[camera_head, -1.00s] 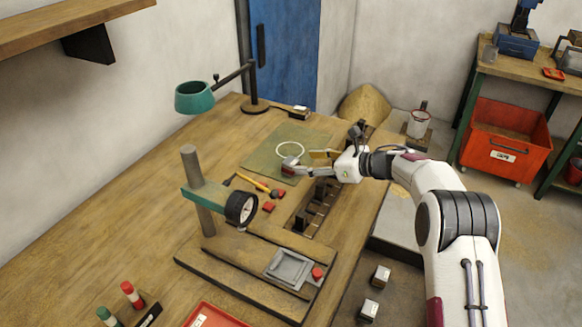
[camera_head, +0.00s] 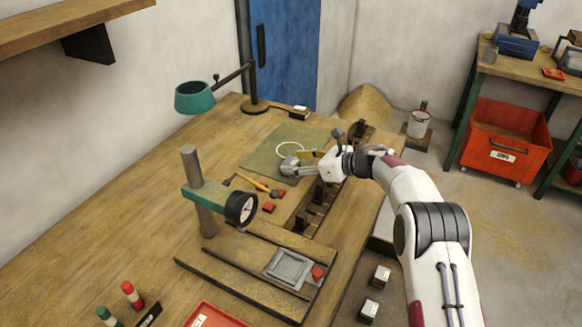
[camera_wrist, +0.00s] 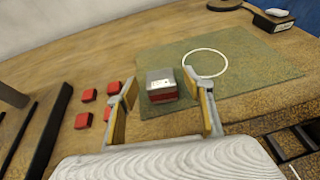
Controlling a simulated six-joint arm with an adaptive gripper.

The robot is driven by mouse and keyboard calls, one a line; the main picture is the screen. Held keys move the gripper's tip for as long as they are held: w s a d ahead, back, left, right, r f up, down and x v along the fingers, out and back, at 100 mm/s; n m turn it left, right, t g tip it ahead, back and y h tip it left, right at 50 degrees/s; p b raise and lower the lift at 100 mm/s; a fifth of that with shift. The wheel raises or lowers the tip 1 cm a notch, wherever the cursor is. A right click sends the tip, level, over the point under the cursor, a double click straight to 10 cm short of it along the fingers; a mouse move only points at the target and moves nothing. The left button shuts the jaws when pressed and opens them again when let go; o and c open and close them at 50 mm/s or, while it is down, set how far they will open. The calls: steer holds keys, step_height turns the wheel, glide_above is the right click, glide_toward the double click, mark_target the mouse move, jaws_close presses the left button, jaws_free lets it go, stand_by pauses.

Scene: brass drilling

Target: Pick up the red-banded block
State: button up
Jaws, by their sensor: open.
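The red-banded block (camera_wrist: 161,86) is a grey metal block with a red band near its bottom and a small white label. It rests on the left front part of the green mat (camera_wrist: 240,60), beside a white ring (camera_wrist: 205,62). My gripper (camera_wrist: 165,100) is open in the wrist view, with its yellow-padded fingers to the left and right of the block and the block just beyond them. In the head view my gripper (camera_head: 290,168) is low over the mat's near edge and largely hides the block.
Several small red blocks (camera_wrist: 88,95) lie left of my gripper. A dial gauge stand (camera_head: 205,200) stands on the table left of the arm. A dark slotted rack (camera_head: 318,205) lies under my wrist. A green lamp (camera_head: 194,97) stands at the back.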

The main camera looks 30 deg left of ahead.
jaws_close()
steer(key=shift+r, duration=0.15)
steer(key=shift+r, duration=0.1)
step_height(320, 180, up, 10)
stand_by(0.8)
